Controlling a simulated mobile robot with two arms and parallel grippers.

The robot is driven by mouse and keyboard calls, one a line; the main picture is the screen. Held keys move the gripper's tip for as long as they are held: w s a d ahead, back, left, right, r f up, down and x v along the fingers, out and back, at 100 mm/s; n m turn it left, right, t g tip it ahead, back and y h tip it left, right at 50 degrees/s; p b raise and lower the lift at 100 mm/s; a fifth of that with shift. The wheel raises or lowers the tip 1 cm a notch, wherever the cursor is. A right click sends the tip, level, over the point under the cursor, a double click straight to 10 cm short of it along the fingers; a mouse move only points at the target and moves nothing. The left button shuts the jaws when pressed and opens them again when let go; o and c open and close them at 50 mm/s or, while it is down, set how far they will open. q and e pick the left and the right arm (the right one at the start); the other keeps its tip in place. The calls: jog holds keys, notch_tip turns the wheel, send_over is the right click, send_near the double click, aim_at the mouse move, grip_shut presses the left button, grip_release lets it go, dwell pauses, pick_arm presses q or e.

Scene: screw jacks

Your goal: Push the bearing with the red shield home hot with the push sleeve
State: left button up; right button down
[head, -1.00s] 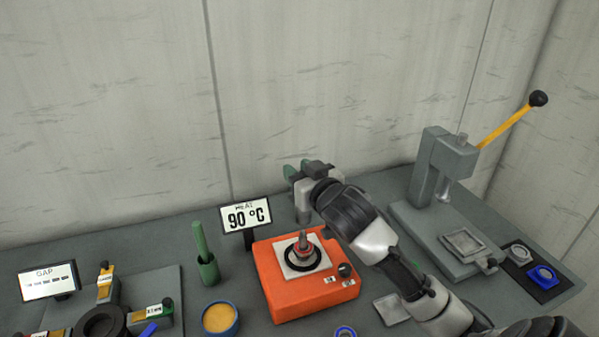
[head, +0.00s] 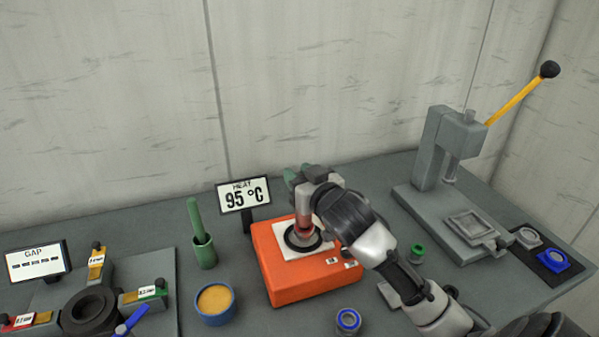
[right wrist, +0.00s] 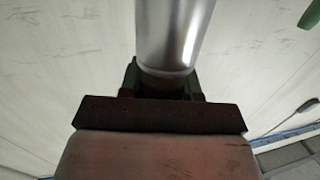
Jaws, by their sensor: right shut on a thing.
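My right gripper (head: 305,180) is over the orange heater (head: 300,285), whose display (head: 243,195) reads 95 °C. It is shut on a shiny metal cylinder (right wrist: 173,35), which fills the top middle of the right wrist view. I cannot tell if this is the push sleeve. Just below the gripper, a reddish part (head: 304,228) shows over a dark ring (head: 303,243) on the heater's white plate. It may be the red-shielded bearing; the gripper hides much of it. My left gripper is not in view.
A blue-ringed part (head: 348,320) and a green-ringed part (head: 417,252) stand near my right arm. A grey press (head: 445,175) with a yellow lever is at the right. A green holder (head: 204,250), a blue bowl (head: 215,302) and a three-armed gauge fixture (head: 90,308) are left.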

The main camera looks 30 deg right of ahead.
jog(key=shift+f+b, duration=0.55)
jog(key=shift+f, duration=0.7)
dwell(1.1)
jog(key=shift+s+a+f, duration=0.1)
jog(key=shift+f, duration=0.35)
dwell(0.4)
jog(key=shift+r+p, duration=0.9)
jog(key=shift+r, duration=0.1)
notch_tip(320, 180, up, 2)
jog(key=shift+r+p, duration=0.2)
jog(key=shift+p, duration=0.85)
notch_tip(320, 180, up, 7)
jog(key=p, duration=0.7)
